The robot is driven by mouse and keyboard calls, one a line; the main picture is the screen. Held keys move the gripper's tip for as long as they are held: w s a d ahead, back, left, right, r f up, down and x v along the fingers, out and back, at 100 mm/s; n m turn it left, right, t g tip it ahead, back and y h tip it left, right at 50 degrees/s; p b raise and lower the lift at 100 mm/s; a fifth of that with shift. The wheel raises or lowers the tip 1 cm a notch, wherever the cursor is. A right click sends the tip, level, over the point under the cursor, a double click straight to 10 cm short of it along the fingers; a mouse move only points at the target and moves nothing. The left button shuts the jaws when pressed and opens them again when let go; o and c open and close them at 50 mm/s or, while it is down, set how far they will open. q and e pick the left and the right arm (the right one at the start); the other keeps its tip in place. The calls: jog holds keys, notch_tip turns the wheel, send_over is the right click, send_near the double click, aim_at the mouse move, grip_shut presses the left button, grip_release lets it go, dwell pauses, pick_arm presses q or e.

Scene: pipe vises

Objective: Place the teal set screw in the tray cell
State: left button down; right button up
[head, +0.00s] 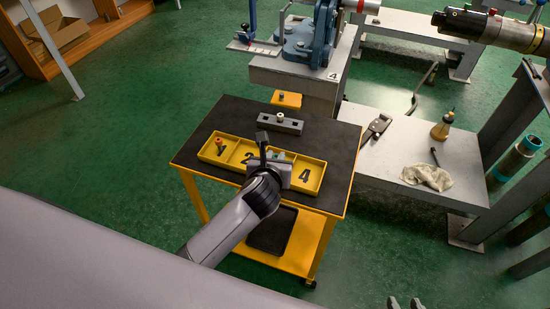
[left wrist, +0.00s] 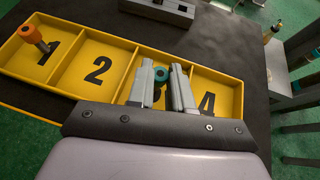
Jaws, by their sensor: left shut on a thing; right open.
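The yellow tray (head: 234,152) lies on the black top of a yellow cart, with cells numbered 1, 2 and 4 visible. My left gripper (head: 262,145) is over the cell between 2 and 4, whose number is hidden. In the left wrist view, its two grey fingers (left wrist: 162,88) are shut on the teal set screw (left wrist: 160,74), whose round teal head shows between them. I cannot tell whether the screw touches the cell floor. My right gripper (head: 405,303) shows only its two spread fingertips at the bottom edge; it is open and empty.
An orange-headed screw (left wrist: 31,36) stands in cell 1. A grey block (head: 280,123) with a pin lies behind the tray. A blue vise (head: 312,35) stands on a bench at the back. A rag (head: 427,177) and a bottle (head: 442,126) are on the right bench. Cells 2 and 4 are empty.

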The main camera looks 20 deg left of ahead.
pick_arm(q)
jog(key=c, duration=1)
grip_release()
jog(key=shift+c, duration=0.2)
jog(key=shift+r, duration=0.1)
jog(key=shift+s+r, duration=0.15)
jog(key=shift+s, duration=0.15)
jog(key=p+v, duration=0.2)
jog(key=v, duration=0.9)
jog(key=shift+s, duration=0.2)
